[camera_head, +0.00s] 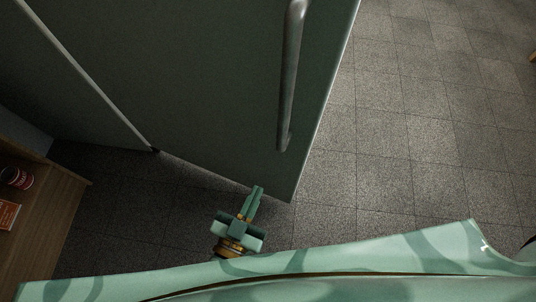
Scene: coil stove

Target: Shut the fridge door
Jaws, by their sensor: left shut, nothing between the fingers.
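The fridge door (215,85) is a large dark grey-green panel filling the upper middle of the head view. Its long bar handle (289,85) runs along the right part of the panel, near the free edge. My left gripper (257,190) is near the bottom of the door, just left of its lower right corner. Its fingers are shut and empty, pointing up in the picture toward the door. Whether they touch the door I cannot tell. My right gripper is not in view.
A second dark panel (70,90) lies left of the door, with a pale edge between them. A wooden shelf unit (50,215) at the lower left holds a red can (17,178) and a small orange-red item (8,214). The tiled floor (420,110) at right is clear.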

